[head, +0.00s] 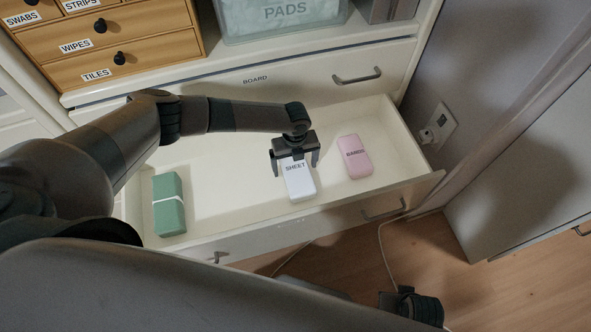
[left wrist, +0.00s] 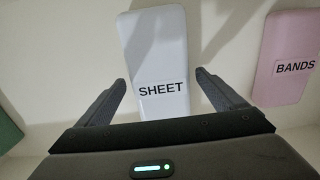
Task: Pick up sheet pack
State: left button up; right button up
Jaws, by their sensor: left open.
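The white sheet pack (head: 300,184), labelled SHEET, lies flat in the open drawer (head: 235,205). My left gripper (head: 296,164) is open above the labelled end of the pack, with one finger on each side of it in the picture. In the left wrist view the sheet pack (left wrist: 155,60) shows between the open fingers (left wrist: 165,88), and its near end is hidden by the gripper body. I cannot tell how far the fingertips are above the drawer floor. At the bottom right of the head view a dark part of my own body shows; my right gripper's jaws cannot be made out.
A pink pack labelled BANDS (head: 355,157) lies to the right of the sheet pack. A green pack with a pale band (head: 168,204) lies at the drawer's left end. The drawer walls surround them. A closed drawer labelled BOARD (head: 300,78) is behind, and a cable hangs at right.

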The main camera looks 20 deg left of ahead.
aim_at(295, 165)
pick_arm(q)
jog(key=shift+f, duration=0.35)
jog(key=shift+c, duration=0.6)
jog(key=c, duration=1.2)
jog(key=shift+r, duration=0.5)
notch_tip(295, 165, up, 16)
jog(key=r+p, duration=0.1)
jog(key=s+d, duration=0.3)
jog(key=s, duration=0.2)
jog(key=s+d, duration=0.3)
jog(key=s, duration=0.2)
jog(key=s+d, duration=0.4)
jog(key=s, duration=0.1)
jog(key=shift+d, duration=0.1)
pick_arm(e)
jog(key=shift+s+f, duration=0.15)
jog(key=shift+f, duration=0.3)
